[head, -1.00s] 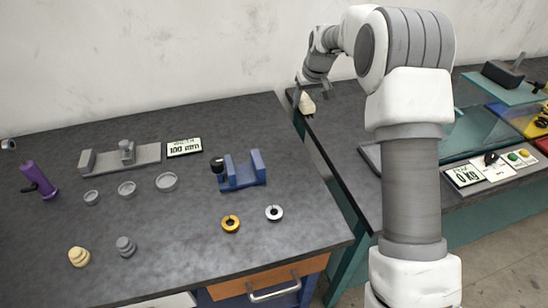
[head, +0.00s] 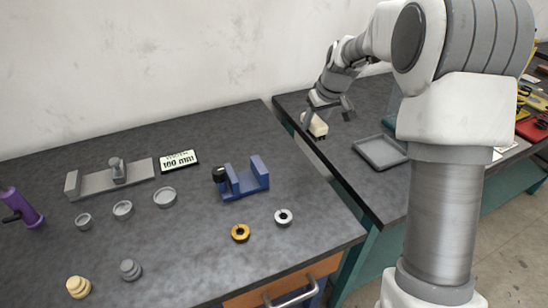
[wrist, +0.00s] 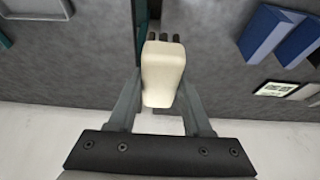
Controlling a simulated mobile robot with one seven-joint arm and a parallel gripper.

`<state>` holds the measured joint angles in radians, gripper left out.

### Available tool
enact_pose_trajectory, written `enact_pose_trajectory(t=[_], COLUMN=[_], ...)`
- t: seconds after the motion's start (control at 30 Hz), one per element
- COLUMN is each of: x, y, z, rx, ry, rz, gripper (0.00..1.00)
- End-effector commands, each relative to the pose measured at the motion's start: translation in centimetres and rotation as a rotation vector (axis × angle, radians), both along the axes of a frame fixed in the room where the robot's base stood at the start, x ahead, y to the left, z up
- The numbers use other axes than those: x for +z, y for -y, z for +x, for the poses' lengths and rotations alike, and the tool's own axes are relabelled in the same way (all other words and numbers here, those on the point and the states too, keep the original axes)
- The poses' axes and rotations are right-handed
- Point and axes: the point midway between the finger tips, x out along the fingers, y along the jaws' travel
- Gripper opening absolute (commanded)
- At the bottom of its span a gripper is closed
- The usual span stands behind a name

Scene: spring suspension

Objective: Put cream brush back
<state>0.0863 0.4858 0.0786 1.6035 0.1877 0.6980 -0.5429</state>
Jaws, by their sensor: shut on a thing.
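The cream brush (head: 315,124) is a pale block with short dark tips at one end. It hangs from my gripper (head: 327,110) near the left edge of the right-hand bench. The wrist view shows the cream brush (wrist: 162,75) between the two fingers of my gripper (wrist: 160,95), which are shut on it. Its dark tips point away from the wrist. A shallow grey tray (head: 380,152), empty where I see it, lies on the right bench to the right of the brush. The tray's corner (wrist: 38,8) shows at the top left of the wrist view.
A narrow gap separates the left bench (head: 190,245) from the right bench (head: 365,190). The left bench holds a blue bracket (head: 245,181), gold and silver rings, small grey dishes, a sign (head: 179,161) and a purple tool (head: 20,208). My arm hides part of the right bench.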

Motion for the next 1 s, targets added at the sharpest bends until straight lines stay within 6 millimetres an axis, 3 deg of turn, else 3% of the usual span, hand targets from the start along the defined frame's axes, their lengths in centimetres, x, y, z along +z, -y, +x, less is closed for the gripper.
enact_pose_trajectory(t=[0.2,0.43,0.67,0.9,1.0], x=[-3.1,-5.7,-6.8,-10.1,-10.5], y=[-5.2,-9.5,-10.7,-10.7,-10.6], z=[0.2,0.6,0.7,0.6,0.7], rx=[0.007,0.004,0.000,-0.001,0.000], ry=[-0.004,-0.002,-0.001,-0.002,0.000], rz=[0.001,0.000,0.000,0.000,0.001], gripper=[0.05,0.05,0.05,0.05,0.05])
